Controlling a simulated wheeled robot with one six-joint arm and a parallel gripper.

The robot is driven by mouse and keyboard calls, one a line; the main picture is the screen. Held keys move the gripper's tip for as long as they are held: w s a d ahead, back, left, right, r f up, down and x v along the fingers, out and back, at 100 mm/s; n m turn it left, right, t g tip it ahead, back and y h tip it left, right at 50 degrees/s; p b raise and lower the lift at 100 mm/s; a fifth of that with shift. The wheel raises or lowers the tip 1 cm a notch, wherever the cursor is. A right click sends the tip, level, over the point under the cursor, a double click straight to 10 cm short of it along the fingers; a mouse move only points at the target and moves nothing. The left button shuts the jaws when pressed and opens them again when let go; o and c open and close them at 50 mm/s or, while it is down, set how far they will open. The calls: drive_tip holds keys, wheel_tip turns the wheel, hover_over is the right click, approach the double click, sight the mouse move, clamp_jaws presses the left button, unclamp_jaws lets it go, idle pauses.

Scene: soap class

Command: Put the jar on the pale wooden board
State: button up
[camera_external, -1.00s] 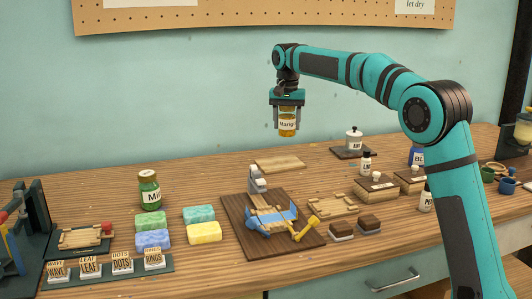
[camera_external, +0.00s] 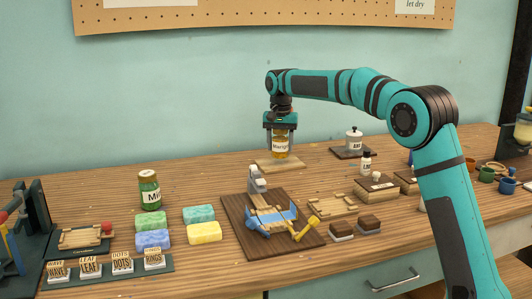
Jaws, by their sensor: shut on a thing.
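The jar (camera_external: 280,147) is amber with a white label that seems to begin "Marig". My gripper (camera_external: 280,152) is shut on it, with a finger at each side. The jar is upright. The pale wooden board (camera_external: 279,165) lies on the table at the back, directly below the jar in the picture. The jar's bottom overlaps the board's far part in this view. I cannot tell whether it touches the board or hangs just above it.
A green jar (camera_external: 149,191) stands at the left beside several coloured soap bars (camera_external: 204,233). A dark board (camera_external: 240,222) with a blue tool is in front. A white lidded pot (camera_external: 353,139) and a small white bottle (camera_external: 366,162) stand to the right.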

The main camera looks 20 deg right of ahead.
drive_tip(key=shift+f, duration=0.95)
drive_tip(key=shift+f, duration=0.1)
drive_tip(key=o, duration=1.2)
drive_tip(key=shift+c, duration=0.2)
wheel_tip(320, 180, up, 12)
drive_tip(key=shift+r, duration=0.1)
drive_tip(key=shift+r, duration=0.1)
